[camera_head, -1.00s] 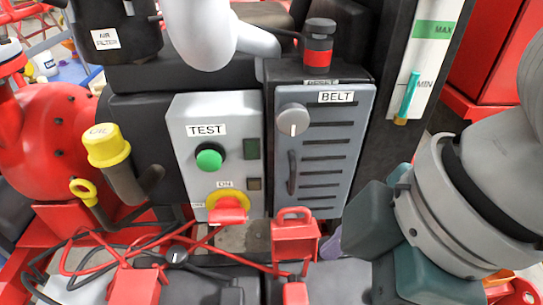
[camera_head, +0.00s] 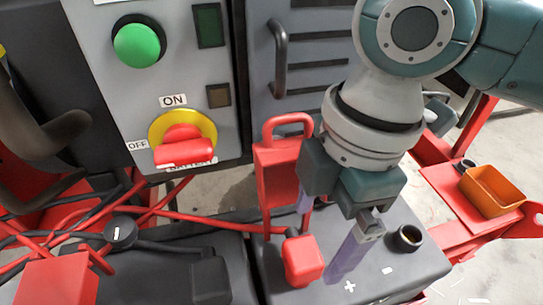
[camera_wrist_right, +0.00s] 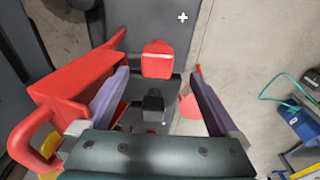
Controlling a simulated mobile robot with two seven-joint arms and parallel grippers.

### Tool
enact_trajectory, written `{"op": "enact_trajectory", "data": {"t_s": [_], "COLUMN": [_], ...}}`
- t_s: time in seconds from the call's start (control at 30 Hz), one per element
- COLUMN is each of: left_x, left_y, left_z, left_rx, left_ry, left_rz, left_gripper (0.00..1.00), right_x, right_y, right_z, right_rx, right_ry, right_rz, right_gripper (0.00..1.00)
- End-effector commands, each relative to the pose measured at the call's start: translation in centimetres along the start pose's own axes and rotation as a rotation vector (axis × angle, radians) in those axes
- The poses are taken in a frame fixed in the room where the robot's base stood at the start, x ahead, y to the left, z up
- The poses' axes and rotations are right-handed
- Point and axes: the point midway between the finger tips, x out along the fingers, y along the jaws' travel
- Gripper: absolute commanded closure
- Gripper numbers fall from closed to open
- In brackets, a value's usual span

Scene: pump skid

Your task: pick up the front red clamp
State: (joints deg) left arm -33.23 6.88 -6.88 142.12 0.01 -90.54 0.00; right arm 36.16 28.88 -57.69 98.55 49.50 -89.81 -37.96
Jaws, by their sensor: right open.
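A red clamp (camera_head: 303,261) sits on top of the black battery (camera_head: 235,255) at the front, near the "+" mark. It also shows in the right wrist view (camera_wrist_right: 158,60), between the fingertips and beyond them. My right gripper (camera_head: 320,240) points down at it, open and empty, with one purple finger on each side. Whether a finger touches the clamp cannot be told. In the right wrist view the open fingers (camera_wrist_right: 158,78) frame it. A second red block (camera_head: 55,282), perhaps another clamp, is at the lower left. My left gripper is not in view.
A red box with a loop handle (camera_head: 284,165) stands close beside my right gripper. Red and black cables (camera_head: 120,225) lie to the left. A black terminal cap (camera_head: 408,238) is right of the gripper. An orange tray (camera_head: 492,190) is at the far right.

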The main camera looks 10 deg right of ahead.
Motion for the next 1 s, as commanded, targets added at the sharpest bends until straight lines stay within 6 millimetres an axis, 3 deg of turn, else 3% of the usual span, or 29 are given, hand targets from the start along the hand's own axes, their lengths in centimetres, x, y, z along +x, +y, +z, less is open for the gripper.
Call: {"op": "enact_trajectory", "data": {"t_s": [0.23,0.57,1.0], "left_x": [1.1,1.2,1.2], "left_y": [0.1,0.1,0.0], "left_z": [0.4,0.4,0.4], "left_rx": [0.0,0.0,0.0], "left_ry": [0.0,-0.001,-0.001], "left_rz": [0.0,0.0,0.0], "left_gripper": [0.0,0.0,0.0], "right_x": [4.0,4.7,4.7], "right_y": [0.3,0.4,0.4], "right_z": [-0.4,-0.4,-0.4], "right_rx": [0.0,-0.001,0.0], "right_ry": [-0.001,0.0,0.0], "right_rz": [-0.002,0.001,0.001], "right_gripper": [0.03,0.03,0.52]}}
